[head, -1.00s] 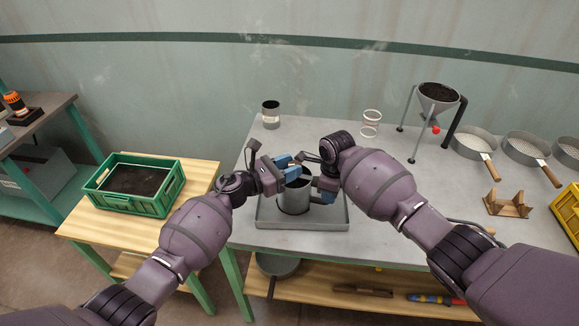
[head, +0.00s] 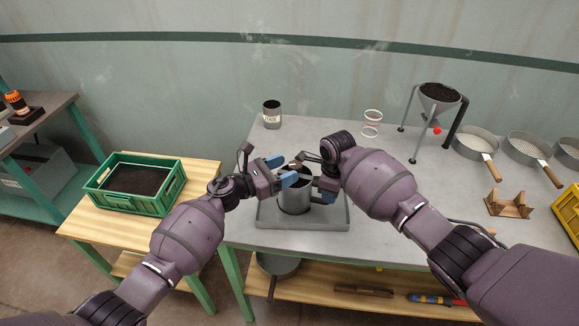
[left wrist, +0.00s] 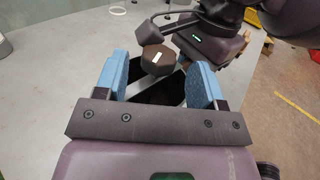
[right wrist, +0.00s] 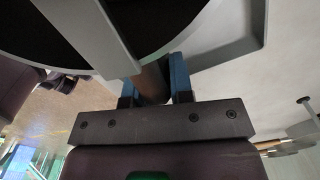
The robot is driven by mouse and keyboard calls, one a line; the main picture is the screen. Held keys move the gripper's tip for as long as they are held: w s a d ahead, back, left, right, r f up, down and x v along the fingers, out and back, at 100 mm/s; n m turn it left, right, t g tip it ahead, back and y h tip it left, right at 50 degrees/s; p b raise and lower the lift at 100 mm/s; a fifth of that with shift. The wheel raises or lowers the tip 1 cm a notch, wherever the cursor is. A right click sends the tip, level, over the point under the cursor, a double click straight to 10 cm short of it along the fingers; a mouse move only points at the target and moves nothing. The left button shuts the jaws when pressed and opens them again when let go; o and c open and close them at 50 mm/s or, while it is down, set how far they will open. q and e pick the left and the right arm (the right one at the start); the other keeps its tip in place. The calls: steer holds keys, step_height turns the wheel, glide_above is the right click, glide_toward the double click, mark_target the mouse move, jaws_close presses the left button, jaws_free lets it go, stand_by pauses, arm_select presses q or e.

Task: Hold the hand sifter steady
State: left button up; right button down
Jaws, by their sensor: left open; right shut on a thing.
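The hand sifter (head: 294,200) is a grey metal cup, upright above a shallow grey tray (head: 330,225) on the table. My right gripper (head: 324,187) is shut on the sifter's brown side handle, which shows between its blue fingers in the right wrist view (right wrist: 151,84). My left gripper (head: 283,170) is open at the sifter's top left. In the left wrist view, a dark faceted knob (left wrist: 156,60) with a white mark lies between its spread fingers, with gaps on both sides. The sifter's dark inside shows below the knob. Whether the sifter's base touches the tray is unclear.
A labelled tin (head: 272,114) stands at the back left of the grey table. A soil-filled funnel on a stand (head: 438,92), round sieves (head: 476,143) and a wooden rest (head: 509,204) are to the right. A green soil crate (head: 160,206) sits on the wooden side table.

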arm_select(q)
steer(key=v, duration=1)
steer(key=s+d+f+n+t+y, duration=0.1)
steer(key=s+d+f+t+y, duration=0.15)
steer(key=s+d, duration=0.3)
steer(key=w+d+r+n+t, duration=0.1)
steer(key=w, duration=0.2)
steer(key=w+d+n+t+y, duration=0.1)
steer(key=w+d, duration=0.1)
steer(key=w, duration=0.2)
steer(key=w+d+r+n+t+y, duration=0.1)
steer(key=w+d, duration=0.1)
steer(key=w, duration=0.2)
steer(key=shift+d+r+n, duration=0.25)
steer(key=shift+r+n, duration=0.05)
